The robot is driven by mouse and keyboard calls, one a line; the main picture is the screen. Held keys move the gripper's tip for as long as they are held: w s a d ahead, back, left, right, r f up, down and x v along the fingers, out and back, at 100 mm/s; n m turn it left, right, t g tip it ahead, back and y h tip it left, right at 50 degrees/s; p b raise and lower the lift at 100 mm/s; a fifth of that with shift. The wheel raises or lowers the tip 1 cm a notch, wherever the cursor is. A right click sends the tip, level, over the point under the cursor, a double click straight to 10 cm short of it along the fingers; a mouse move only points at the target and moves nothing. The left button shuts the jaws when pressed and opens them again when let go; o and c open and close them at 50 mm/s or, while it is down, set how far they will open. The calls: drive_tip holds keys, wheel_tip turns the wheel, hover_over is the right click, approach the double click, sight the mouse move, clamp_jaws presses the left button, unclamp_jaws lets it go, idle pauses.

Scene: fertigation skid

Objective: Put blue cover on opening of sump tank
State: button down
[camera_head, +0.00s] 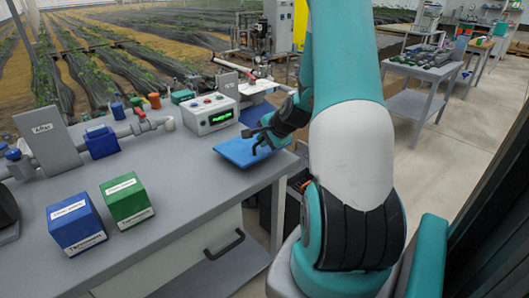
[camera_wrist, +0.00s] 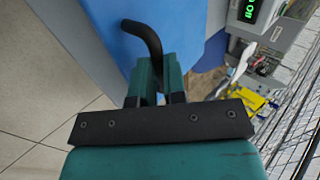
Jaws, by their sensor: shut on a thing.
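The blue cover (camera_head: 240,152) is a flat blue plate with a black handle, at the right end of the grey bench in the head view. It also fills the top of the wrist view (camera_wrist: 192,28). My gripper (camera_head: 262,141) is shut on the cover's curved black handle, and my fingers show around it in the wrist view (camera_wrist: 158,82). The cover lies on or just above the bench corner; I cannot tell which. I cannot make out the sump tank opening for certain; my arm hides part of the right side.
A grey controller box (camera_head: 209,114) with a green display stands just behind the cover. A blue box (camera_head: 77,224) and a green box (camera_head: 127,200) stand on the bench (camera_head: 180,185) at front left. Pipes and valves line its back. A dark container (camera_head: 290,214) shows below the bench's right end.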

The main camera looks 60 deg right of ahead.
sight(264, 151)
wheel_tip(264, 151, down, 4)
drive_tip(key=shift+f, duration=0.1)
drive_tip(key=c, duration=1.2)
unclamp_jaws()
